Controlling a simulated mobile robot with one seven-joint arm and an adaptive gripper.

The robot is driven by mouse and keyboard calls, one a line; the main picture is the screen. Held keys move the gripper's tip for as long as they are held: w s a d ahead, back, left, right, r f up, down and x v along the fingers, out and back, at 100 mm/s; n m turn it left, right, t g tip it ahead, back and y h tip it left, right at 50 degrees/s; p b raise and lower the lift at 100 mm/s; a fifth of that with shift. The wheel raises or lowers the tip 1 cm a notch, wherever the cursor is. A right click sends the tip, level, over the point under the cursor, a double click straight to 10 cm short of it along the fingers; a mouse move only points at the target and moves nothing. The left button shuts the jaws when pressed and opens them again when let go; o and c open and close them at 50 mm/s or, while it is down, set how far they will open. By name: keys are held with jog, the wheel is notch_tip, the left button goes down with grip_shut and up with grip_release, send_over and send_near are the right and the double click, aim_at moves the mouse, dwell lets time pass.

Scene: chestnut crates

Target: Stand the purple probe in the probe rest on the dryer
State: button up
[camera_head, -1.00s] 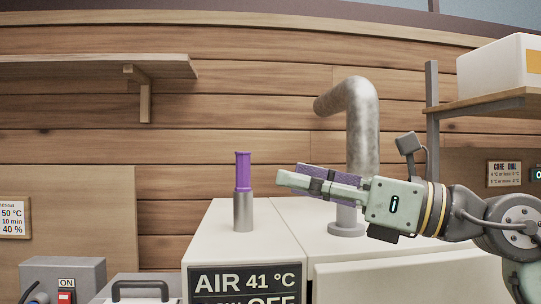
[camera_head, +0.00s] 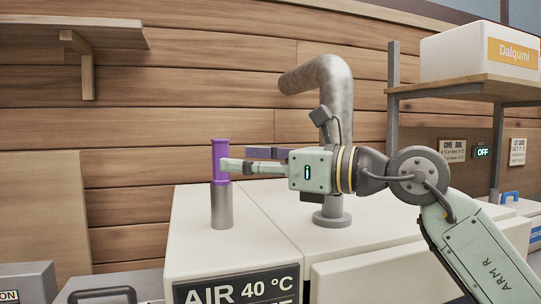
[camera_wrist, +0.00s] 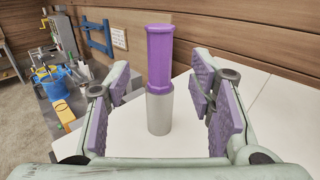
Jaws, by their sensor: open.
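The purple probe (camera_head: 219,160) stands upright in the grey metal cylinder of the probe rest (camera_head: 222,206) on top of the white dryer (camera_head: 190,232). The wrist view shows the probe (camera_wrist: 159,58) rising out of the rest (camera_wrist: 159,112). My gripper (camera_head: 232,163) is level with the probe, to its right in the head view. In the wrist view my gripper (camera_wrist: 163,95) is open, with one purple-padded finger on each side of the probe and rest and a gap on both sides. The probe's lower end is hidden inside the rest.
A metal duct (camera_head: 333,130) rises from the dryer behind my arm. A shelf (camera_head: 460,88) with a white box (camera_head: 475,55) is at the right. A display panel (camera_head: 237,292) is on the dryer's front. A wooden wall stands behind.

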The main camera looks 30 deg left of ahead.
aim_at(228, 154)
jog(key=shift+s+a+p, duration=0.2)
jog(key=shift+a+p, duration=0.55)
jog(key=shift+a, duration=2)
jog(key=shift+c, duration=0.3)
grip_shut()
jog(key=c, duration=0.6)
grip_release()
grip_shut()
jog(key=shift+r, duration=0.6)
